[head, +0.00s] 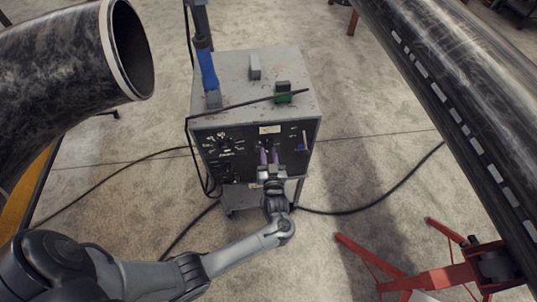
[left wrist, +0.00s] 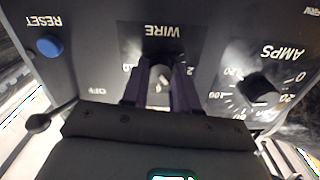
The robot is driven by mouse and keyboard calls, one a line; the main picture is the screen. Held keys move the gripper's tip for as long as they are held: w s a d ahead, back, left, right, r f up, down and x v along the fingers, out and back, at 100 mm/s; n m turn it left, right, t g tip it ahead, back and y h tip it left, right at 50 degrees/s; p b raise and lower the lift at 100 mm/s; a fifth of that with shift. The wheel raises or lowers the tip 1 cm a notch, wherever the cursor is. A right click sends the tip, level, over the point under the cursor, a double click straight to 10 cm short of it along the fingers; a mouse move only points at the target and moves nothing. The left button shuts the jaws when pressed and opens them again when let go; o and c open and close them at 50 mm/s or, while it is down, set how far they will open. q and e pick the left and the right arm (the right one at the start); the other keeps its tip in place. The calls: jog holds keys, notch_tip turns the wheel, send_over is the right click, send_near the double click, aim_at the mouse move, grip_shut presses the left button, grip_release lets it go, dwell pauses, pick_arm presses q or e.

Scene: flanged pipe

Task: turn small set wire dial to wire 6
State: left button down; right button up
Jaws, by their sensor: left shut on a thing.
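The welding machine (head: 255,115) is a grey box on a low wheeled base, with a dark front panel facing me. My left gripper (head: 268,157) reaches the middle of that panel. In the left wrist view, where the lettering is upside down, its two purple fingers (left wrist: 161,72) are shut on the small wire dial (left wrist: 160,79), one on each side. The dial sits below the word WIRE. A 2 shows to its right; the other numbers and the dial's exact setting are hidden or too blurred. My right gripper is not in view.
In the left wrist view the blue reset button (left wrist: 49,46) is left of the fingers and the black amps knob (left wrist: 259,88) is right. Large pipes (head: 50,70) flank the machine. A red stand (head: 420,280) stands lower right. Black cables (head: 385,190) cross the floor.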

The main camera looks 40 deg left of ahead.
pick_arm(q)
jog(key=m+p, duration=0.2)
jog(key=m, duration=0.1)
jog(key=shift+r, duration=0.15)
jog(key=shift+m+p, duration=1.2)
jog(key=shift+m, duration=0.9)
jog(key=c, duration=0.9)
grip_release()
jog(key=shift+o, duration=0.2)
jog(key=shift+d, duration=0.1)
